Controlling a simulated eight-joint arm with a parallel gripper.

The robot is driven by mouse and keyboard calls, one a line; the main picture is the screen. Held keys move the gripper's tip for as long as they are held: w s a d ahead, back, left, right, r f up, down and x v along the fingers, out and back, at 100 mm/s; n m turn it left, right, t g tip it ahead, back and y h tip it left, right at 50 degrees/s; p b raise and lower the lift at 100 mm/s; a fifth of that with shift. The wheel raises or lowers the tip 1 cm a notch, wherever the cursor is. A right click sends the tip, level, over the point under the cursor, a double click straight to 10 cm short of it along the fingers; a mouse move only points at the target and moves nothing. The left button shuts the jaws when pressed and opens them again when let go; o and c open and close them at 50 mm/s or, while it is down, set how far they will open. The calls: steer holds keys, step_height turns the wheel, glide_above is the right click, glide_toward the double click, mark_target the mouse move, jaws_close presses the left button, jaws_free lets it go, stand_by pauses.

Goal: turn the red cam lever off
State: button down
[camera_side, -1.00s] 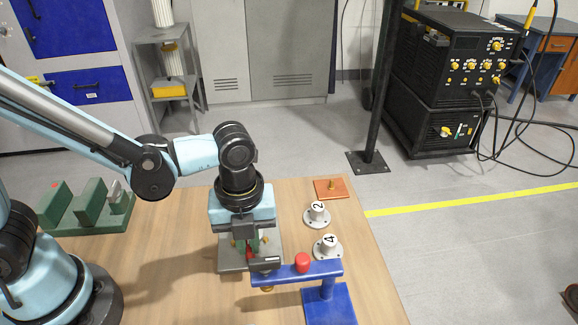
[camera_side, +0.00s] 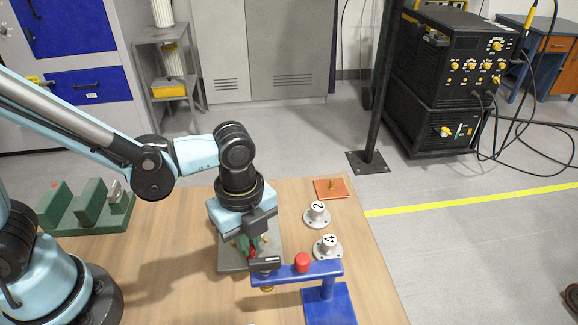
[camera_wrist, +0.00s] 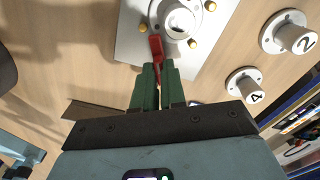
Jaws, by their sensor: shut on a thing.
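The red cam lever (camera_wrist: 156,45) shows in the wrist view, reaching from the round grey hub (camera_wrist: 180,18) on the jig's grey base plate (camera_wrist: 130,38). My gripper (camera_wrist: 158,70) has green fingers shut on the lever's outer end. In the side view my gripper (camera_side: 252,250) points down over the base plate (camera_side: 232,262), and a bit of red lever (camera_side: 253,253) shows between the fingers. Brass studs (camera_wrist: 195,44) stand around the hub. The hub is mostly hidden behind my gripper in the side view.
A blue stand with a red knob (camera_side: 302,262) reaches close in front of my gripper. Two flanged posts, marked 2 (camera_side: 317,213) and 4 (camera_side: 328,246), stand to the right. A green block fixture (camera_side: 90,210) is at the left. Bare wood lies between it and the jig.

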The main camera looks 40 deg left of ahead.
steer(key=n, duration=1.2)
stand_by(0.7)
steer(key=c, duration=1.2)
jaws_free()
step_height(320, 180, up, 12)
steer(key=w+a+f+n+t, duration=0.1)
steer(key=a+n+t, duration=0.6)
steer(key=a, duration=0.8)
steer(key=shift+w+f+n, duration=0.3)
steer(key=shift+w+n, duration=0.4)
steer(key=shift+n, duration=0.4)
